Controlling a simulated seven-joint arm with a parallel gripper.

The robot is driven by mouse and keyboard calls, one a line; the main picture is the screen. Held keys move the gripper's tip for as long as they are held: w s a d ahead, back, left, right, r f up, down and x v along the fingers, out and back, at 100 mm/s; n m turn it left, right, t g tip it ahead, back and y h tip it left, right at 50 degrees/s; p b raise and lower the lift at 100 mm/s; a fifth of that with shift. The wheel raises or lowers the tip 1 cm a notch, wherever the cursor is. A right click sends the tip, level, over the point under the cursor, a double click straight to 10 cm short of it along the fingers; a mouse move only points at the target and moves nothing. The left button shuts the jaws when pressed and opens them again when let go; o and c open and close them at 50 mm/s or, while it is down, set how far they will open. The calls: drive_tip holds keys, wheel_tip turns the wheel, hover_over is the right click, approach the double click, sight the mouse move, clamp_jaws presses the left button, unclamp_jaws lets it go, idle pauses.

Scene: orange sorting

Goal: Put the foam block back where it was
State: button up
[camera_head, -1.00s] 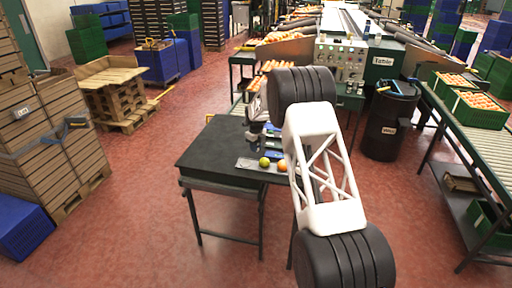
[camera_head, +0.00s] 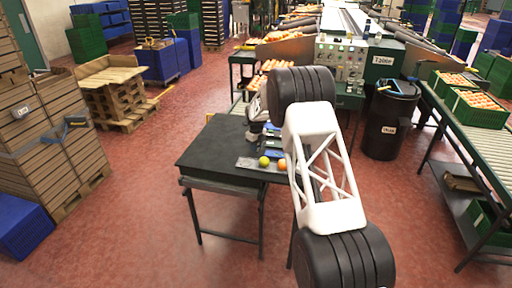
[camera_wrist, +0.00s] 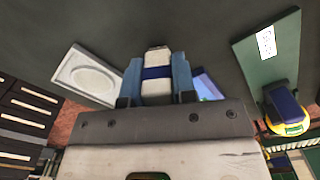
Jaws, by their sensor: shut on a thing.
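My gripper (camera_wrist: 157,80) is shut on a white block with a dark blue band, which I take to be the foam block (camera_wrist: 156,60). The block stands out between the two blue fingers in the wrist view. The dark tabletop (camera_wrist: 140,20) fills the area beyond it. A pale plate with an oval recess (camera_wrist: 80,77) lies left of the fingers, apart from the block. In the head view my own arm covers much of the table's right side, and the block cannot be made out there.
In the wrist view, a labelled green item (camera_wrist: 272,52) and a yellow-and-blue item (camera_wrist: 288,112) are at the right.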

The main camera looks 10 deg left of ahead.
drive_tip(key=shift+f, duration=0.4)
idle(0.5)
drive_tip(key=o, duration=1.4)
drive_tip(key=shift+r, duration=0.1)
drive_tip(key=shift+r, duration=3.85)
drive_tip(key=shift+r, duration=0.1)
